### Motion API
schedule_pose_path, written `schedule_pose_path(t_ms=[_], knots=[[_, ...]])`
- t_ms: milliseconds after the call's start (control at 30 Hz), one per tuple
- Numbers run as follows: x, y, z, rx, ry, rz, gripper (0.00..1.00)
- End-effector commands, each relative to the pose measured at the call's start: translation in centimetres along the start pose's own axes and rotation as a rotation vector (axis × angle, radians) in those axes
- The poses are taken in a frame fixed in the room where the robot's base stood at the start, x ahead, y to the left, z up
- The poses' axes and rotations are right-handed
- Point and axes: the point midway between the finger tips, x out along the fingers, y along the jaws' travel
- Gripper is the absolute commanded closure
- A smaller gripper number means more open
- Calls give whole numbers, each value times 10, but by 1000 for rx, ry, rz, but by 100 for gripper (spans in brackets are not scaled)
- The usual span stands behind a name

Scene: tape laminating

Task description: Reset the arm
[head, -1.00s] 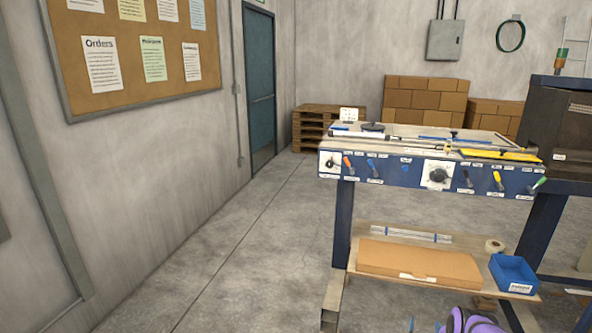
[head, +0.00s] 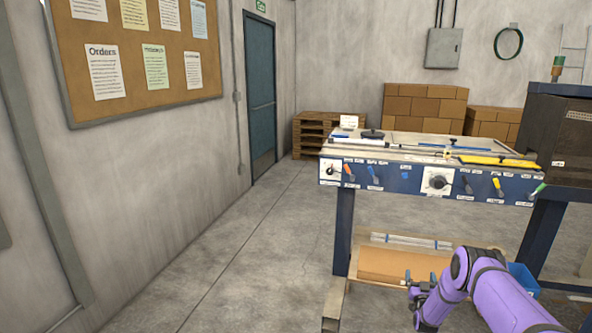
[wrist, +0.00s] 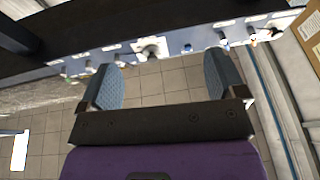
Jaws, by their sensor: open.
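My purple arm reaches in from the lower right in the head view. My gripper (head: 418,300) is in front of the table's lower shelf, at the left end of the arm. In the wrist view my gripper (wrist: 163,88) has its two blue-grey padded fingers wide apart, with nothing between them but tiled floor beyond. The workbench (head: 400,180) stands beyond the arm, its blue front panel carrying several knobs and tools. The panel also shows in the wrist view (wrist: 120,55), upside down.
The lower shelf holds a cardboard box (head: 395,265) and a blue bin (head: 523,277), both partly hidden by my arm. A dark cabinet (head: 560,140) stands at the right. Stacked boxes (head: 425,110) and pallets (head: 318,135) are behind. The floor (head: 235,260) left of the bench is clear.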

Motion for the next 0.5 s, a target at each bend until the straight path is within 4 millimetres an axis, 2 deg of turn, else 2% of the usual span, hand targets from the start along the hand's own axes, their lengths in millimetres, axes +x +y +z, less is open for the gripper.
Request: schedule_pose_path(t_ms=[33,200,400,500], knots=[[20,-4,-18,1,-18,-8,11],[72,-16,-71,2,-103,-31,11],[118,-32,-139,1,-204,-57,11],[134,-39,-174,-1,-255,-69,11]])
